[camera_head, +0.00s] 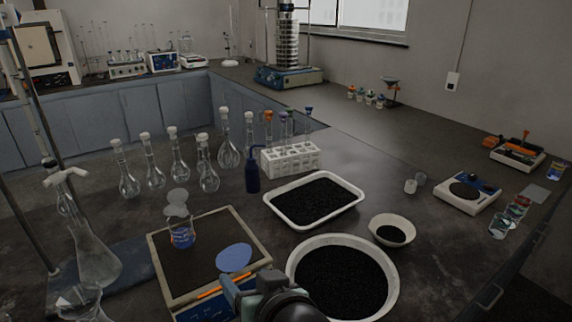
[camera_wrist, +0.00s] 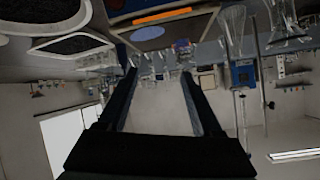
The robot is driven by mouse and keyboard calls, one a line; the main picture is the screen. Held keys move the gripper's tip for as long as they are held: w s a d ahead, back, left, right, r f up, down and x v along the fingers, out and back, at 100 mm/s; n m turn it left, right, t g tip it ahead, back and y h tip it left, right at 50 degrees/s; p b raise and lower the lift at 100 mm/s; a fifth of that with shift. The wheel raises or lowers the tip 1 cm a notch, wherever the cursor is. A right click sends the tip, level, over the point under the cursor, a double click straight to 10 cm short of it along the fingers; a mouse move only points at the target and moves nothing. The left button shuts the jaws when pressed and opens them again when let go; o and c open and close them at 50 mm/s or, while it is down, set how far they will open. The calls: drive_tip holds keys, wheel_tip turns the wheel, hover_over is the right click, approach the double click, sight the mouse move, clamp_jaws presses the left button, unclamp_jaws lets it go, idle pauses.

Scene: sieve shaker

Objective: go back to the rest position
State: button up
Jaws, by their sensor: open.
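My gripper shows at the bottom centre of the head view, its dark wrist and a blue-grey finger (camera_head: 232,296) beside the hotplate's front edge. In the wrist view my gripper (camera_wrist: 160,72) has two dark fingers spread wide apart with nothing between them. The wrist view looks upside down across the bench. The sieve shaker (camera_head: 289,74) with its stacked metal sieves stands at the back of the bench in the head view, well away from my gripper.
A hotplate (camera_head: 165,275) carries a small beaker (camera_head: 182,236) and a blue disc (camera_head: 234,257). A round bowl (camera_head: 392,263) and a white tray (camera_head: 351,217) of black grains lie close to my gripper. Glass flasks (camera_head: 98,250) stand at left.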

drive_tip(key=w+d+r+m+t+h+p, duration=0.15)
drive_tip(key=r+t, duration=0.25)
drive_tip(key=r, duration=1)
drive_tip(key=d+r+t+h+p, duration=0.1)
drive_tip(key=d+r+t+p, duration=0.3)
drive_tip(key=r, duration=0.9)
drive_tip(key=s+r+t+h, duration=0.1)
drive_tip(key=s+r+t, duration=0.2)
drive_tip(key=r, duration=0.3)
drive_tip(key=s+r+m+t+h, duration=0.1)
drive_tip(key=s+r+t, duration=0.2)
drive_tip(key=s+r, duration=0.2)
drive_tip(key=s+r+t+h, duration=0.1)
drive_tip(key=s+r+t, duration=0.1)
drive_tip(key=r, duration=0.7)
drive_tip(key=shift+s+d+r+t, duration=0.25)
drive_tip(key=shift+s+d+t, duration=0.2)
drive_tip(key=shift+s, duration=0.45)
drive_tip(key=shift+f+h, duration=0.1)
drive_tip(key=shift+h, duration=0.15)
